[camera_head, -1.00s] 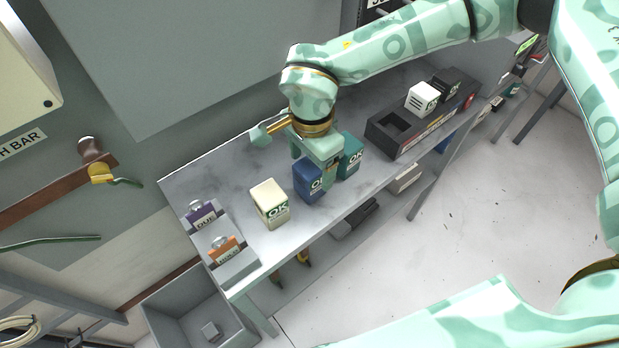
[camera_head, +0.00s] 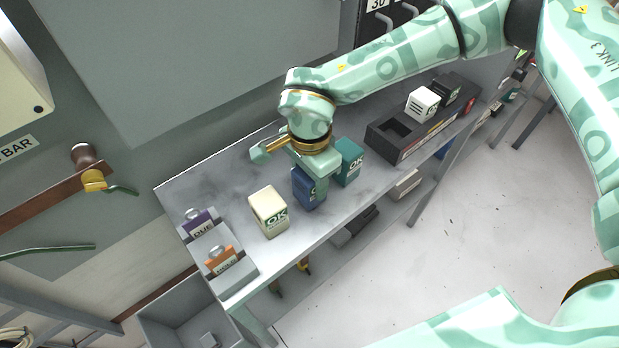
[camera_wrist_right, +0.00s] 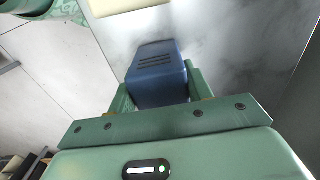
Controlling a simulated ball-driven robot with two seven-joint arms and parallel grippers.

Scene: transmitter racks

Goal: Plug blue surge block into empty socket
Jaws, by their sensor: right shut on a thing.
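The blue surge block (camera_head: 305,190) stands on the grey bench between a white block and a teal block. My right gripper (camera_head: 311,178) is over it from above, shut on it. In the right wrist view the blue block (camera_wrist_right: 158,75) sits between the two green fingers (camera_wrist_right: 160,90). I cannot tell whether it is lifted off the bench. The dark socket strip (camera_head: 408,147) lies at the right of the bench, with an empty socket (camera_head: 394,130) at its left end and a white block (camera_head: 422,103) and a black block (camera_head: 446,90) plugged in beside it. My left gripper is not in view.
A cream block (camera_head: 268,212) stands left of the blue one, and a teal block (camera_head: 349,161) close on its right. A grey holder (camera_head: 235,278) with purple and orange tags is at the bench's left end. Bare bench (camera_head: 220,181) shows at the back left.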

